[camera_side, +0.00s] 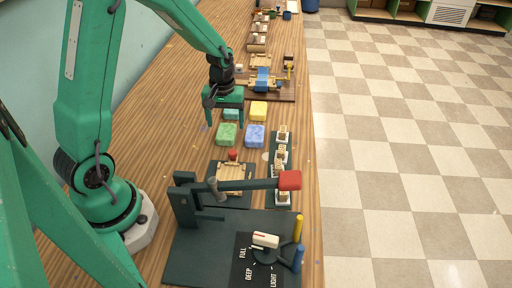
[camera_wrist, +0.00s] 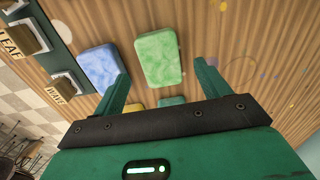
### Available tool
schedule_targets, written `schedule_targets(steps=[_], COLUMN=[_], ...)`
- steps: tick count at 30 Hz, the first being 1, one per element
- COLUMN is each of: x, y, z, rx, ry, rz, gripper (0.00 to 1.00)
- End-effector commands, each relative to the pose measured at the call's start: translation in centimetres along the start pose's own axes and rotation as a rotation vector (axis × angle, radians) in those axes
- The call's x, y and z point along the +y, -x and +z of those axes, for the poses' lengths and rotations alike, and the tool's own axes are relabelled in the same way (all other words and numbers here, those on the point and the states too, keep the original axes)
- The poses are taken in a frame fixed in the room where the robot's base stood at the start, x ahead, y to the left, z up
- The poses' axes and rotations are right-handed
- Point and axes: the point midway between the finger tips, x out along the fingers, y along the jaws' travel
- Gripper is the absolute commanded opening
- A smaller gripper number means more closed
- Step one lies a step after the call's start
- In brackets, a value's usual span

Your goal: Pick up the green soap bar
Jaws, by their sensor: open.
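The green soap bar (camera_side: 227,134) is a pale marbled block lying flat on the wooden table. In the wrist view the green bar (camera_wrist: 159,57) lies ahead of my fingers, within the gap between them. My gripper (camera_side: 225,123) is open and empty above the table, just beyond the green bar in the side view. Its two fingers also show in the wrist view (camera_wrist: 161,72). The exact height of the fingertips over the table is hard to tell.
A blue soap bar (camera_side: 255,135) lies right beside the green one. A teal bar (camera_side: 231,114) and a yellow bar (camera_side: 258,111) lie behind. A stamp rack (camera_side: 270,165) stands at right. A lever press (camera_side: 180,262) is in front. Bare table lies left of the bars.

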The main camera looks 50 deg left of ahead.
Motion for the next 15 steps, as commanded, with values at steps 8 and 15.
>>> schedule_targets(steps=[8,15], x=[-0.1,-0.1], y=[-2.8,-3.2], z=[0.0,0.0], rx=[-0.001,0.0], ry=[0.0,0.0], rz=[-0.001,0.0], gripper=[0.75,0.75])
